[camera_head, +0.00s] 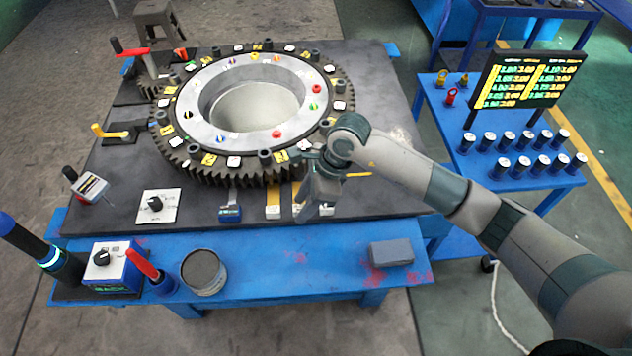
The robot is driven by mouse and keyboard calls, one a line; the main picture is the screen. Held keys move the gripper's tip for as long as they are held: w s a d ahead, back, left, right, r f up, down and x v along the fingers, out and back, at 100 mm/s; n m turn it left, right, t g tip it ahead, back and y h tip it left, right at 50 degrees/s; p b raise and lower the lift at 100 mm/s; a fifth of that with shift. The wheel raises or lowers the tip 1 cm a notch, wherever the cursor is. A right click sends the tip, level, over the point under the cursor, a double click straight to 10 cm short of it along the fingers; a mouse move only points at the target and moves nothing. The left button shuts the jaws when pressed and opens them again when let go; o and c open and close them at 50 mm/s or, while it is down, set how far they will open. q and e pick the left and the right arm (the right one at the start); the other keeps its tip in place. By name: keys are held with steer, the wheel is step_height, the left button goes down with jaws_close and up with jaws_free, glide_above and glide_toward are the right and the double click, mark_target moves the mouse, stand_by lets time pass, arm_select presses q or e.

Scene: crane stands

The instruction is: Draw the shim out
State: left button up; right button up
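A large dark toothed gear ring (204,171) with a pale metal inner ring (205,100) lies on a dark plate. Thin shim strips stick out from under its front edge: one ends in a blue block (230,213), and a yellow-brown strip (273,200) lies to its right. Another yellowish strip (297,192) shows right beside my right gripper (316,212). My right gripper points down at the front edge of the gear and partly hides the strips there. Whether its fingers are open or closed on a strip cannot be made out. My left gripper is out of view.
The blue bench front holds a round tin (204,272), a grey block (391,253) and a blue box with a knob (112,267). A dial plate (157,206) lies left on the dark plate. A side table (485,158) at right carries several cylinders and a display (527,82).

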steer(key=shift+d+r, duration=0.1)
steer(key=shift+r, duration=0.2)
steer(key=b+v, duration=0.5)
steer(key=v, duration=1.1)
steer(key=shift+d+r+b, duration=0.15)
steer(key=shift+r+b, duration=0.05)
steer(key=shift+b, duration=0.2)
steer(key=shift+s, duration=0.15)
